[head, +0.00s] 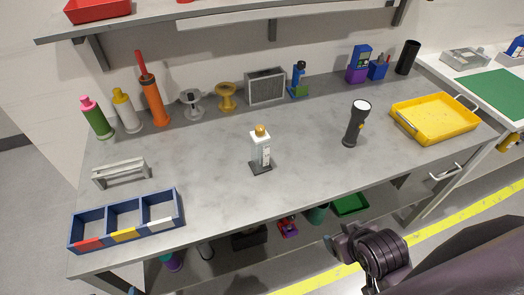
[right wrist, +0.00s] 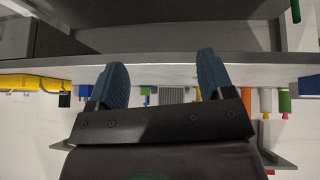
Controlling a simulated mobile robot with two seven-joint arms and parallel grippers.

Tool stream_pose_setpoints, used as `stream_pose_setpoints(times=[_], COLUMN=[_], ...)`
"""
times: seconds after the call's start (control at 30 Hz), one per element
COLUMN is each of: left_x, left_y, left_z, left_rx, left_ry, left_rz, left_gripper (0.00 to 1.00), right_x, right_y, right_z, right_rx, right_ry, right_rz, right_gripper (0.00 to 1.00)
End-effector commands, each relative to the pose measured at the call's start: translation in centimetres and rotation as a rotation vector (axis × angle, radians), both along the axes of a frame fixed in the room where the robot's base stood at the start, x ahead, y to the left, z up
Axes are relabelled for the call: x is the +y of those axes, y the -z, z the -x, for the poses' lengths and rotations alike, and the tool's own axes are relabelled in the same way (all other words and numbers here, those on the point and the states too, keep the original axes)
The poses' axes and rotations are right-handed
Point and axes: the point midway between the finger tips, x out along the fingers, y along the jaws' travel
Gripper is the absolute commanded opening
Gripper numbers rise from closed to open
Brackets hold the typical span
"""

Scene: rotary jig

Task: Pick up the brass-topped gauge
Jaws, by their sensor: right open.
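The brass-topped gauge (head: 260,152) stands upright near the middle of the grey workbench (head: 205,165). It has a pale body, a gold knob on top and a dark flat base. Nothing touches it. My right gripper (head: 334,243) is in front of the bench's near edge, low and to the right of the gauge, well apart from it. The right wrist view shows its two blue fingers (right wrist: 162,72) spread with nothing between them. I cannot make out the gauge in that view. My left gripper is not in view.
A black flashlight (head: 355,125) stands right of the gauge, and a yellow tray (head: 397,118) lies farther right. A blue three-compartment bin (head: 126,208) and a grey bracket (head: 121,172) are at left. Bottles and other items line the back. The bench around the gauge is clear.

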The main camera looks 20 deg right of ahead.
Motion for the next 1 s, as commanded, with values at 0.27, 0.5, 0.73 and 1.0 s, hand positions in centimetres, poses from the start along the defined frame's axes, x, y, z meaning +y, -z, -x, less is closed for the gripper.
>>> stream_pose_setpoints(times=[0.27, 0.5, 0.73, 1.0], left_x=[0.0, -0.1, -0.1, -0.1], left_y=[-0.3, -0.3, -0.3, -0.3], left_z=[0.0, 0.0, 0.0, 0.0], left_rx=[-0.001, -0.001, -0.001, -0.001], left_ry=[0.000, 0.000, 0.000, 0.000], left_rz=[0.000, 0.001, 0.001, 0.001], left_gripper=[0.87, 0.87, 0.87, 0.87], right_x=[-0.6, -1.3, -1.3, 1.5], right_y=[-2.5, -3.3, -4.1, -5.9], right_z=[-0.5, -3.0, -7.3, -14.1], right_rx=[0.059, 0.018, -0.056, -0.134], right_ry=[-0.142, -0.330, -0.602, -1.058], right_rz=[0.191, 0.434, 0.819, 1.580], right_gripper=[0.74, 0.74, 0.74, 0.74])
